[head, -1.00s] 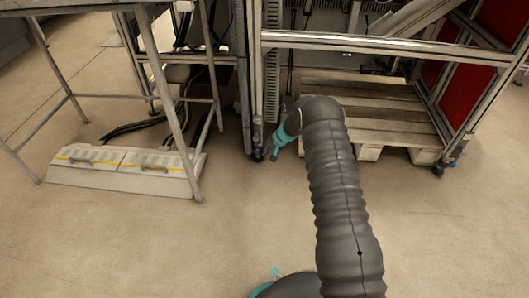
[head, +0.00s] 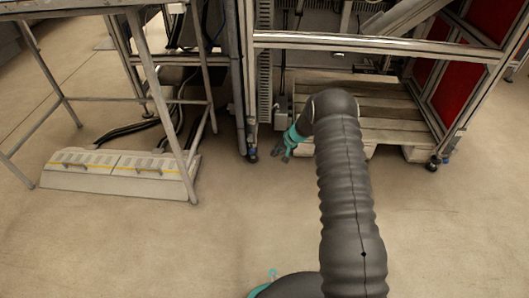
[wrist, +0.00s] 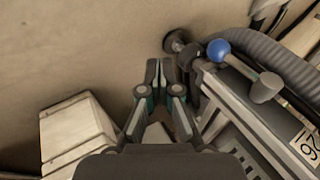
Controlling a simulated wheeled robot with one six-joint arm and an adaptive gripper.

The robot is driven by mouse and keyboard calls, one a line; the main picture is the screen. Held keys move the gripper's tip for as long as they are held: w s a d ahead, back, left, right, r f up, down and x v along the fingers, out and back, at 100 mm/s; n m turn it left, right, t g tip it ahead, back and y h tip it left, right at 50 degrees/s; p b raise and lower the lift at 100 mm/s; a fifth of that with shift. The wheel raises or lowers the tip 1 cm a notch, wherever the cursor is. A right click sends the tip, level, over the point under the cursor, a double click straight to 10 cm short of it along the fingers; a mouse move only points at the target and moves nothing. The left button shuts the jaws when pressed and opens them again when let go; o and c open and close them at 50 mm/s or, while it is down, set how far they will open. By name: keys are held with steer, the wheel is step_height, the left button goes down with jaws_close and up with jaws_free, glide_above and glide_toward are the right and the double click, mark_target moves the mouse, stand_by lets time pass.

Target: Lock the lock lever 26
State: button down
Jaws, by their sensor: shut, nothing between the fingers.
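My gripper (wrist: 160,68) is shut and empty, its two dark fingertips close together in the wrist view. In the head view my gripper (head: 282,153) points down near the foot of the metal frame. A blue ball knob (wrist: 218,50) sits at the end of the frame part, right of and apart from my fingertips. A grey knob (wrist: 267,88) stands beside it. A number label (wrist: 306,144), seen turned, appears to read 26. The lever is too small to make out in the head view.
A caster wheel or foot (wrist: 177,42) lies just beyond my fingertips. A ridged grey hose (wrist: 270,55) runs behind the knobs. A white box-like part (wrist: 75,135) is at lower left. A wooden pallet (head: 385,112) lies under the frame (head: 380,43). Open floor (head: 150,240) is in front.

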steer(key=s+d+r, duration=0.1)
steer(key=s+d, duration=0.1)
steer(key=d, duration=0.4)
steer(key=shift+s+r, duration=0.2)
steer(key=shift+r, duration=0.1)
